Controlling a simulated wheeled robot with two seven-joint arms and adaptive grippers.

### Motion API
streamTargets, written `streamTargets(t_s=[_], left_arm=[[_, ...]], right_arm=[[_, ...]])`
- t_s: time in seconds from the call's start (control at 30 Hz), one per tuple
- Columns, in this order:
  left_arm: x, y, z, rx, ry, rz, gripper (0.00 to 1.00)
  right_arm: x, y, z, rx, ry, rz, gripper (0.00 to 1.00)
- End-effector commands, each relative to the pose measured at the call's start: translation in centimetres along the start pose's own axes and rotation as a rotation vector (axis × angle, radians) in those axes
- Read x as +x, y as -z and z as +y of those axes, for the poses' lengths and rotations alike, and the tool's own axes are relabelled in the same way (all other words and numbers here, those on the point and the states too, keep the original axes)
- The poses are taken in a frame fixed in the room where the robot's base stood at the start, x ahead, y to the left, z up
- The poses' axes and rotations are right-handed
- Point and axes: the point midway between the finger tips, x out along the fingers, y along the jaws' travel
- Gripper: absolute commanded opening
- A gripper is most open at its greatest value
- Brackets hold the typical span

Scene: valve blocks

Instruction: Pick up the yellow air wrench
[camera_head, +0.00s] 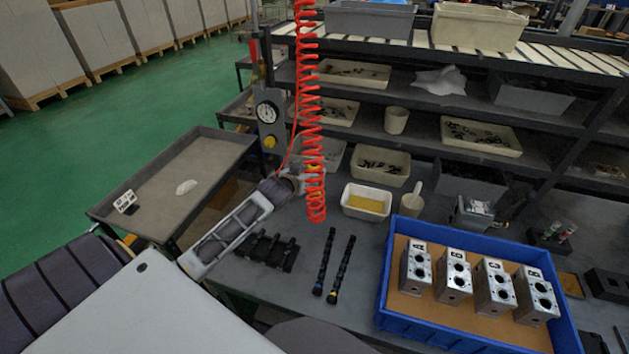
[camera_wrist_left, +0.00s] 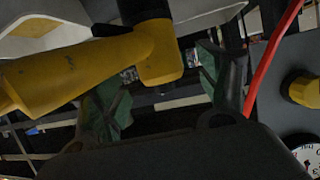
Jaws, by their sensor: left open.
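The yellow air wrench (camera_wrist_left: 90,72) fills the upper left of the left wrist view. Its rounded end lies in the gap between the fingers of my left gripper (camera_wrist_left: 165,92), which is open. The wrench crosses in front of part of the left finger. I cannot tell whether either finger touches it. In the head view my left gripper (camera_head: 303,184) is beside the lower part of the red coiled hose (camera_head: 308,110). The wrench is mostly hidden there by the hose and gripper. My right gripper is not in view.
A pressure gauge (camera_head: 267,112) with a yellow knob (camera_head: 269,142) stands just behind my left gripper. A blue tray (camera_head: 450,338) with several metal valve blocks sits at right. Two black shafts (camera_head: 333,270) lie on the bench. Shelves with bins (camera_head: 480,136) stand behind.

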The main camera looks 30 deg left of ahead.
Motion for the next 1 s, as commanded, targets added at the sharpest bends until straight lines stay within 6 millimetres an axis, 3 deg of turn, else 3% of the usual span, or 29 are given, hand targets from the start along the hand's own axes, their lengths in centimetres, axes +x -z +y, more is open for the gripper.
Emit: streamTargets(t_s=[0.5, 1.0], left_arm=[[3.8, 0.3, 0.1, 0.000, 0.000, 0.000, 0.75], [4.3, 0.2, 0.1, 0.000, 0.000, -0.001, 0.75]], right_arm=[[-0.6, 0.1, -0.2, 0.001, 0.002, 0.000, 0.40], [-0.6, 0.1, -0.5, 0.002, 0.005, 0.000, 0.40]])
